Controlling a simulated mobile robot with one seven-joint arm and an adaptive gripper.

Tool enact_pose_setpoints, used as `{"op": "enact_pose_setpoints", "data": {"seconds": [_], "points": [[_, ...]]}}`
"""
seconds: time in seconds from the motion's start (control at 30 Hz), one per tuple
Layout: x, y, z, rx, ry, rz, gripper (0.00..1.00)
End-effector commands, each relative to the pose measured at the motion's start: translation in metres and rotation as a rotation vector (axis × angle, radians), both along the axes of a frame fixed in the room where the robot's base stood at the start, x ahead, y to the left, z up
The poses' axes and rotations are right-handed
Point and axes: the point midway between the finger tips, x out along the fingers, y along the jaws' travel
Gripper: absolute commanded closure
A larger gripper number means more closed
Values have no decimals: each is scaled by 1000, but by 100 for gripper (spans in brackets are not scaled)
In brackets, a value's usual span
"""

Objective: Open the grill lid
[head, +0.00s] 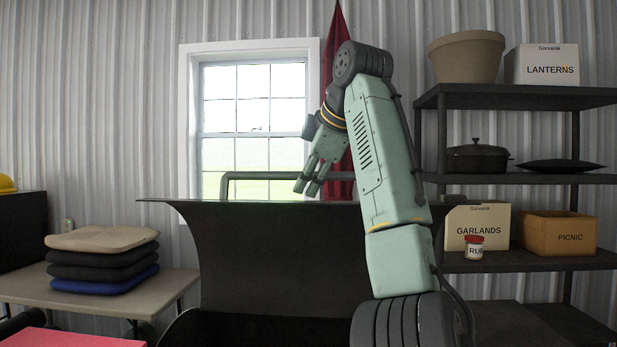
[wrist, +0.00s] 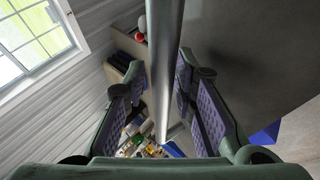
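The grill lid (head: 275,255) is a broad dark curved panel in the middle of the head view. It stands raised, with the dark grill body visible below it. Its grey bar handle (head: 255,175) shows above the lid's top edge. My gripper (head: 309,188) is at the right part of the handle. In the wrist view the handle (wrist: 165,45) runs between my two fingers, and the lid's dark surface (wrist: 245,50) lies to the right. The fingers are apart, with a gap visible beside the bar. The handle's right end is hidden behind my arm.
A table (head: 105,292) with stacked cushions (head: 100,262) stands left of the grill. A dark shelf (head: 530,180) with boxes, a pot and a jar stands to the right. A window (head: 253,125) and a corrugated wall are behind.

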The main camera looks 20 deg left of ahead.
Motion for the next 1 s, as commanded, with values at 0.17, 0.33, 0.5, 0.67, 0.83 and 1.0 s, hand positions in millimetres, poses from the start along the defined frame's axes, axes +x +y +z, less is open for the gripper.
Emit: {"op": "enact_pose_setpoints", "data": {"seconds": [0.17, 0.33, 0.5, 0.67, 0.83, 1.0], "points": [[0, 0, 1, 1, -1, 1, 65], [0, 0, 1, 1, -2, 1, 65], [-1, 0, 2, 1, -3, 1, 65], [-7, -6, 11, 3, -3, 1, 65], [-17, -21, 23, 1, -3, 1, 65], [-31, -36, 22, 1, -4, 0, 65]]}}
